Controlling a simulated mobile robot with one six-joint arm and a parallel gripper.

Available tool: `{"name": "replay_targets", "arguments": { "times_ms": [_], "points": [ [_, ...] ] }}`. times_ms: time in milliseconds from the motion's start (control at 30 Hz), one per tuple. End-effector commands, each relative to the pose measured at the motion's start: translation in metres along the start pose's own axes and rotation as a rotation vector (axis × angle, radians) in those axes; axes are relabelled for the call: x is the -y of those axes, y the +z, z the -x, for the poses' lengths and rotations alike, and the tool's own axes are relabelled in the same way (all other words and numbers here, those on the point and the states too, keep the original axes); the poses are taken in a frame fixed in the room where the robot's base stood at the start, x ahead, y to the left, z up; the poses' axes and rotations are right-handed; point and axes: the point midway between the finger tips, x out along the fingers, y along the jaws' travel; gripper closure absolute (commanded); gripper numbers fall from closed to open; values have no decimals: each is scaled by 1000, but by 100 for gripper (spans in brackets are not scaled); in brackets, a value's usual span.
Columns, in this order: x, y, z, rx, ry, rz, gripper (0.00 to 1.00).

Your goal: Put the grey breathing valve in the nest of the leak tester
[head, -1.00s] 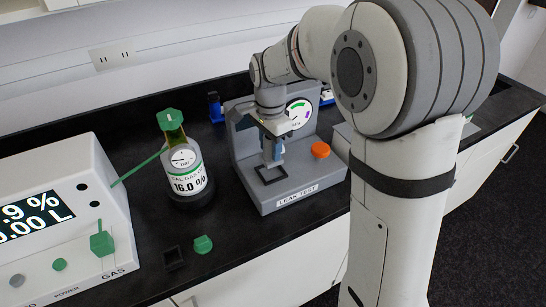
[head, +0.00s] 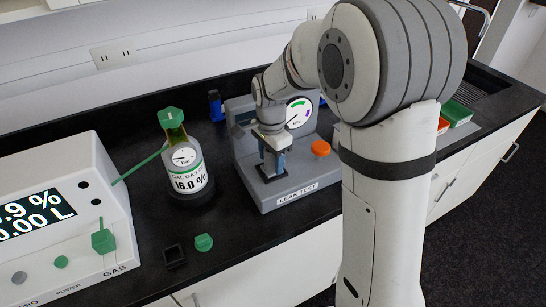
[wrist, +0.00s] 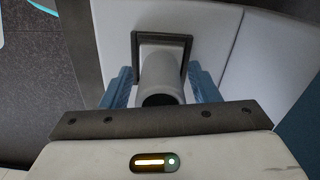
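The grey breathing valve (wrist: 160,80) is a grey cylinder with a dark open end towards the camera in the wrist view. The nest is a dark square frame (wrist: 136,50) right at the valve's far end; I cannot tell how deep the valve sits. In the head view my gripper (head: 273,160) is low over the nest on the grey leak tester (head: 297,191). The fingers hide most of the valve and nest there.
An orange knob (head: 320,148) stands right of the nest, and a gauge (head: 299,113) behind. A gas bottle (head: 186,170) is to the left. A small dark square holder (head: 174,256) and a green piece (head: 204,242) lie on the counter in front.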

Motion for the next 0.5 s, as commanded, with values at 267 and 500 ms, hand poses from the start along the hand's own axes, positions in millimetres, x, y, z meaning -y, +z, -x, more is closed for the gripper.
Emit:
{"name": "replay_targets", "arguments": {
  "times_ms": [267,500],
  "points": [
    [0,0,1,0,0,-1,41],
    [1,-1,26,-2,-5,-1,41]
  ]
}}
